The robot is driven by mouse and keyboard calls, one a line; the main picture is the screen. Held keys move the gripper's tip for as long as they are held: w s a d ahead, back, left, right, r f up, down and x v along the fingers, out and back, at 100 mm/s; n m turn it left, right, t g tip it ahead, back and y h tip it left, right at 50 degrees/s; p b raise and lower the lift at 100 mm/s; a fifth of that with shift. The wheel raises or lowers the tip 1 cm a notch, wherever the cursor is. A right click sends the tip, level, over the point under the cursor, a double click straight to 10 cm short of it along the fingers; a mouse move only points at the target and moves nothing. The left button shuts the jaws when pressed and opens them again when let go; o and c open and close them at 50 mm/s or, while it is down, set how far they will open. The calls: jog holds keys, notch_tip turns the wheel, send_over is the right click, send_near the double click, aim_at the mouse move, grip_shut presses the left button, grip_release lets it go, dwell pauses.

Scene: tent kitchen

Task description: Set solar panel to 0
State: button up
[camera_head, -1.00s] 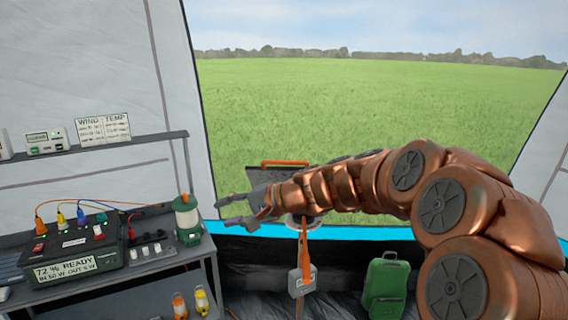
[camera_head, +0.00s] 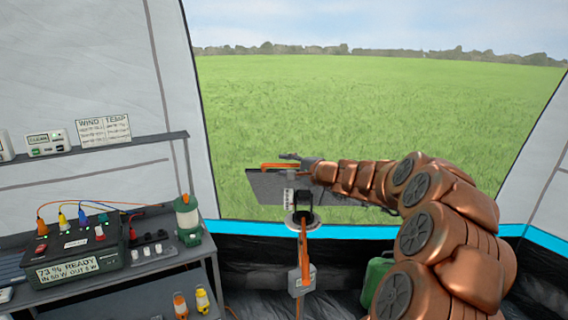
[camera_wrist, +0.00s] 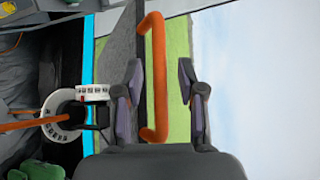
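The solar panel (camera_head: 335,187) is a dark flat board on a mount outside the tent opening. It also shows as a grey board in the wrist view (camera_wrist: 119,38). An orange handle (camera_head: 278,167) runs along its edge. A white scale with small marks (camera_head: 289,199) sits on the mount above a ring (camera_head: 301,218); its values are too small to read. My gripper (camera_head: 297,160) is at the handle. In the wrist view my gripper (camera_wrist: 160,70) is open, with the orange handle (camera_wrist: 156,85) between its fingers and no clear grip on it.
A power station (camera_head: 75,247) reading 73 % READY stands on the left shelf with cables and switches. A green lantern (camera_head: 188,220) is beside it. A grey box (camera_head: 302,281) hangs below the mount. A green case (camera_head: 376,278) is partly behind my arm.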

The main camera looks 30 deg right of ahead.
jog(key=shift+w+a+f, duration=0.1)
jog(key=shift+w+a, duration=0.05)
jog(key=shift+w, duration=0.5)
grip_shut()
dwell(0.4)
